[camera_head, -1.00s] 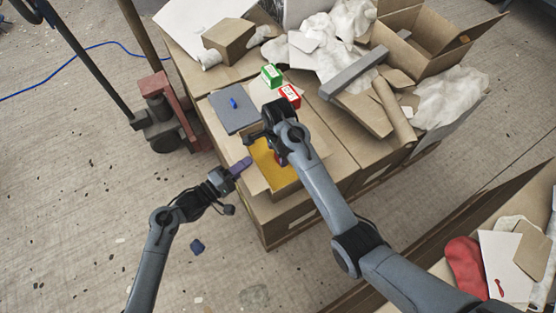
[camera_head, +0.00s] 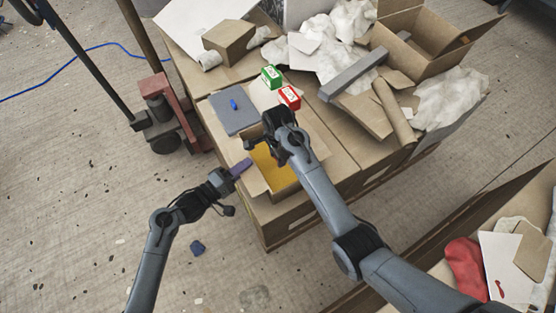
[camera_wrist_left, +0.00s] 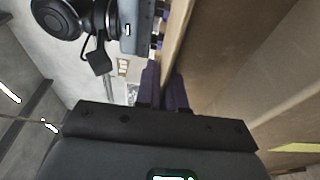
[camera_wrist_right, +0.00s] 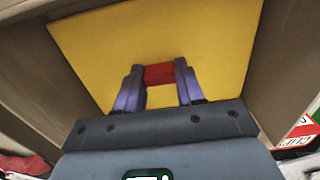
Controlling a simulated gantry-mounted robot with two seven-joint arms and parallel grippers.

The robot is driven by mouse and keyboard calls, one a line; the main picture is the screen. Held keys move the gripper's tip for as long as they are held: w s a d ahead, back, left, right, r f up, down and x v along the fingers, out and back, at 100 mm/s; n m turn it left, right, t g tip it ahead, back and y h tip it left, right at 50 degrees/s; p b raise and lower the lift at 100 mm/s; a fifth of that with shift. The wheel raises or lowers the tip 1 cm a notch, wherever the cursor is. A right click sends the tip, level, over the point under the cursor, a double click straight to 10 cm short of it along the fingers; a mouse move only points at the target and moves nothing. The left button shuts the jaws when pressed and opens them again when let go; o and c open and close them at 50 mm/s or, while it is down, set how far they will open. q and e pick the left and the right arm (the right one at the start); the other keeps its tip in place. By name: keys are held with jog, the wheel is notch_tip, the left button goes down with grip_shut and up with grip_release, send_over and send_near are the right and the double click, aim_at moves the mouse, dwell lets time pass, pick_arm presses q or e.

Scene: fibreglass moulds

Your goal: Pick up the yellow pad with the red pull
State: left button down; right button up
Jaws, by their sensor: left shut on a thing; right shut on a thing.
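The yellow pad (camera_head: 270,168) is inside an open cardboard box (camera_head: 283,196), partly covered by my right arm in the head view. In the right wrist view the yellow pad (camera_wrist_right: 200,40) fills the box between its walls. Its red pull (camera_wrist_right: 159,74) stands between the fingers of my right gripper (camera_wrist_right: 160,84), which is shut on it. My left gripper (camera_head: 242,167) is at the box's left side. In the left wrist view the left gripper (camera_wrist_left: 163,90) is shut on the edge of the cardboard wall (camera_wrist_left: 178,40).
A grey pad with a blue pull (camera_head: 234,112) lies behind the box. A green box (camera_head: 271,76) and a red box (camera_head: 289,97) stand beyond. Cardboard scraps, a long grey bar (camera_head: 352,74) and white wadding clutter the back right.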

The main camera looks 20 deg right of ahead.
notch_tip(320, 180, up, 10)
dwell(0.6)
pick_arm(q)
jog(key=c, duration=1.2)
grip_release()
jog(key=shift+o, duration=0.2)
jog(key=shift+a, duration=0.1)
jog(key=v, duration=1.2)
jog(key=shift+r, duration=0.1)
